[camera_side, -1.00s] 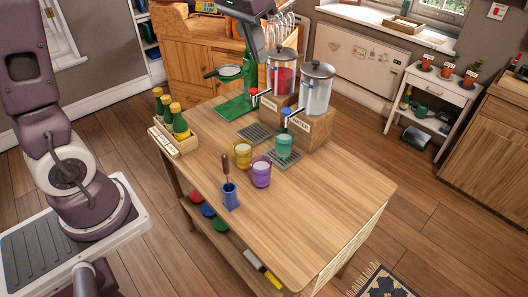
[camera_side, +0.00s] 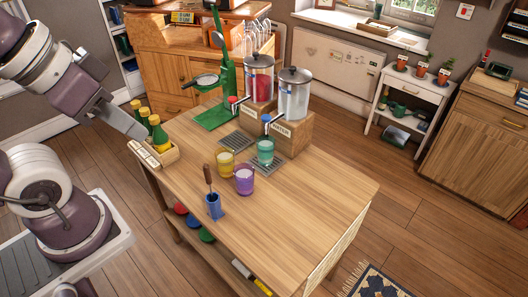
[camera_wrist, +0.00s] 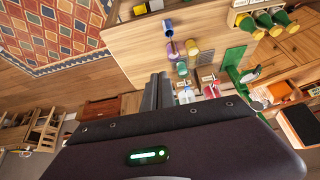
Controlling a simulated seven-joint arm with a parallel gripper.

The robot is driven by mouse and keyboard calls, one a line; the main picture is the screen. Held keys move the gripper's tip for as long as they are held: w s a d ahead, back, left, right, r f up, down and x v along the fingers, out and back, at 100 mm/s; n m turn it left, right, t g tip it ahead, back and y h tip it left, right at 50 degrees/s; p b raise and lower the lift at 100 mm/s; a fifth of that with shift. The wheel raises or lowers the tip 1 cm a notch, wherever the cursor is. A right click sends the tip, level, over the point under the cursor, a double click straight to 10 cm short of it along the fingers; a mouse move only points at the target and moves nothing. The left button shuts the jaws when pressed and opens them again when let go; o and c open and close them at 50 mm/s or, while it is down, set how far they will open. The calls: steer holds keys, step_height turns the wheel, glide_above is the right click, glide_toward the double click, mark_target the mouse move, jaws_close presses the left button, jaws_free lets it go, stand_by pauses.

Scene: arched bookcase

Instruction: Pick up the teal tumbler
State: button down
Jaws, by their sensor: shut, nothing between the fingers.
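The teal tumbler (camera_side: 265,151) stands upright on a grey drip grid under the tap of the right-hand dispenser. It also shows small in the wrist view (camera_wrist: 182,69). A yellow tumbler (camera_side: 225,162) and a purple tumbler (camera_side: 244,180) stand close to its left and front. My gripper (camera_side: 142,134) is at the table's left end, near the bottle crate, well apart from the teal tumbler. In the wrist view its fingers (camera_wrist: 158,90) are together with nothing between them.
Two dispensers (camera_side: 293,94) on wooden stands rise behind the teal tumbler. A green press (camera_side: 226,80) stands at the back left. A crate of bottles (camera_side: 154,156) sits at the left corner. A blue holder (camera_side: 214,207) stands in front. The table's right part is clear.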

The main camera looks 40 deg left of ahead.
stand_by(0.3)
steer(key=shift+c, duration=2.3)
jaws_free()
steer(key=m+t, duration=0.2)
steer(key=t, duration=0.2)
glide_above(259, 146)
steer(key=s+a, duration=0.2)
steer(key=s, duration=0.1)
step_height(259, 146, down, 22)
steer(key=r, duration=0.1)
steer(key=f, duration=0.3)
steer(key=d+f+h, duration=0.1)
steer(key=f, duration=0.2)
steer(key=f+h, duration=0.1)
steer(key=f, duration=0.2)
steer(key=shift+w+d+f+t, duration=0.25)
steer(key=shift+w+f+t, duration=0.05)
steer(key=shift+f+t, duration=0.1)
steer(key=x, duration=0.6)
steer(key=shift+w+a, duration=0.15)
steer(key=shift+w, duration=0.25)
steer(key=shift+c, duration=0.5)
